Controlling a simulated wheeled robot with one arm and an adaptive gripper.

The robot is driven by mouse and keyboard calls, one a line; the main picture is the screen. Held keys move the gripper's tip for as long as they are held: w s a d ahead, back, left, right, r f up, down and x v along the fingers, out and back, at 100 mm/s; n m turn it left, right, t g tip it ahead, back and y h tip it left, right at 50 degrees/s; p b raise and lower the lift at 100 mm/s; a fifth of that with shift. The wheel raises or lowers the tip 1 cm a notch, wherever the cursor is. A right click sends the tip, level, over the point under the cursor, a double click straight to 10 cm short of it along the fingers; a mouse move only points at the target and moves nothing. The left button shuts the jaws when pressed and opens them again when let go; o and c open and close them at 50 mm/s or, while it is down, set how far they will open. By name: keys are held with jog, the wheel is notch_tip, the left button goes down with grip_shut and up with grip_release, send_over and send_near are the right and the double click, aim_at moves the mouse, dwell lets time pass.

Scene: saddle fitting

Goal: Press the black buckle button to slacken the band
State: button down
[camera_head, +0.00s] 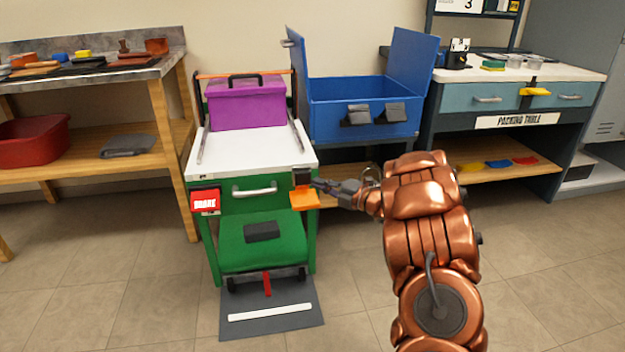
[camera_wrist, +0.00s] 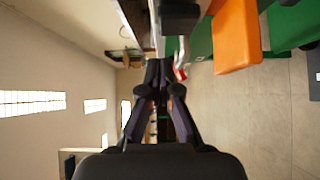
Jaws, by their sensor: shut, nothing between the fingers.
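The black buckle (camera_head: 302,175) sits at the front right corner of the green cart, with an orange tab (camera_head: 304,200) hanging below it. In the wrist view the buckle (camera_wrist: 181,17) shows at the top and the orange tab (camera_wrist: 236,40) to its right. I cannot make out the button separately from the buckle. My gripper (camera_head: 318,184) is shut and empty, its tips close to the right side of the buckle; I cannot tell whether they touch. In the wrist view my gripper (camera_wrist: 158,68) points past the buckle. No band is clearly visible over the purple case (camera_head: 245,103).
The green cart (camera_head: 230,205) has a white top, a drawer handle (camera_head: 254,190) and a red "BRAKE" label (camera_head: 205,202). A blue open chest (camera_head: 330,95) stands behind. A wooden bench (camera_head: 170,140) is at left, the packing table (camera_head: 560,110) at right. Floor in front is mostly clear.

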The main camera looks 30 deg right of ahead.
jog(key=p+v, duration=0.1)
jog(key=v, duration=0.6)
jog(key=shift+s, duration=0.25)
dwell(0.6)
jog(key=w+d+r+m+g+h+p, duration=0.1)
jog(key=w+d+r+m+h+p, duration=0.15)
jog(key=r+h+p, duration=0.45)
jog(key=w+d+r+m+g+h+p, duration=0.1)
jog(key=w+d+r+m+h+p, duration=0.2)
jog(key=r, duration=0.7)
jog(key=s+a+r+m+g+h+p, duration=0.35)
jog(key=s+r+m+p, duration=0.25)
jog(key=r+m+p, duration=0.4)
jog(key=s+a+r+m+g+y+p, duration=0.2)
jog(key=s+a+r+g+p, duration=0.2)
jog(key=s+a, duration=0.7)
jog(key=s+a+r+m+g+y+p, duration=0.2)
jog(key=s+a+p, duration=0.5)
jog(key=s+a, duration=0.5)
jog(key=s+a+r+m+g+y+p, duration=0.2)
jog(key=s+a+r+g+p, duration=0.3)
jog(key=s+a, duration=0.6)
jog(key=shift+s+a+r+m+g+p, duration=0.35)
jog(key=shift+s+m+g+p, duration=0.3)
jog(key=shift+s+g, duration=0.45)
